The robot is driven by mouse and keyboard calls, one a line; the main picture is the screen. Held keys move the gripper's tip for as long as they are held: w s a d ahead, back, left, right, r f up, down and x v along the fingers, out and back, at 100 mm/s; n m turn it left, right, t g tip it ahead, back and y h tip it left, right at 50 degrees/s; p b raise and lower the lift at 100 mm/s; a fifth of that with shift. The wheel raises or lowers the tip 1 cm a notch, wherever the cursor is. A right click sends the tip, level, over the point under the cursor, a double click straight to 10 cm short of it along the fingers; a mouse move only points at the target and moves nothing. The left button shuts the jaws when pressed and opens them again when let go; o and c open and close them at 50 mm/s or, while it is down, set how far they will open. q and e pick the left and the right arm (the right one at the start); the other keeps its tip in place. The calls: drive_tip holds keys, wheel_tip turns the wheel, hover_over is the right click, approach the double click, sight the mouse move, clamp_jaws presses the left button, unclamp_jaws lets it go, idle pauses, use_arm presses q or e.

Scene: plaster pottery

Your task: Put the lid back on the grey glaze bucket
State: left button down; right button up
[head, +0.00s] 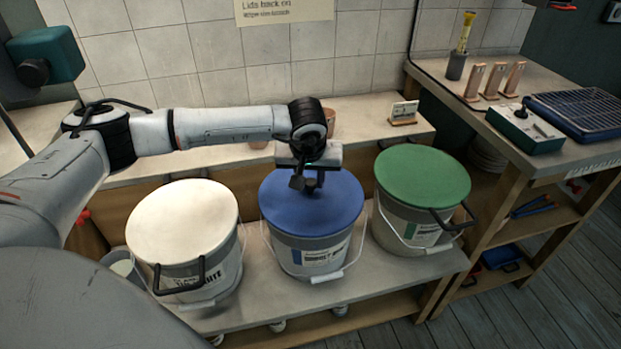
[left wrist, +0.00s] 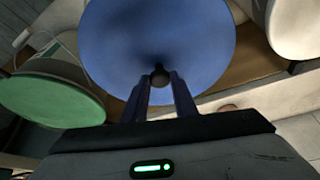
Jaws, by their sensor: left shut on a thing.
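The blue lid (left wrist: 150,30) covers the top of the middle bucket (head: 312,258), a pale grey one with a blue-striped label and a wire handle. I cannot tell whether the lid rests fully on the rim or is held just above it. The bucket's mouth is hidden. My right gripper is not in view.
A bucket with a white lid (head: 182,222) stands close on the left, one with a green lid (head: 422,178) on the right. All stand on a low bench (head: 345,290). A side table (head: 560,150) with tools is at the right. A tiled wall is behind.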

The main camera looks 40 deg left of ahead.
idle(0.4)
use_arm(q)
drive_tip(key=c, duration=0.9)
unclamp_jaws()
drive_tip(key=shift+r+p, duration=2.4)
drive_tip(key=shift+r, duration=1.15)
clamp_jaws()
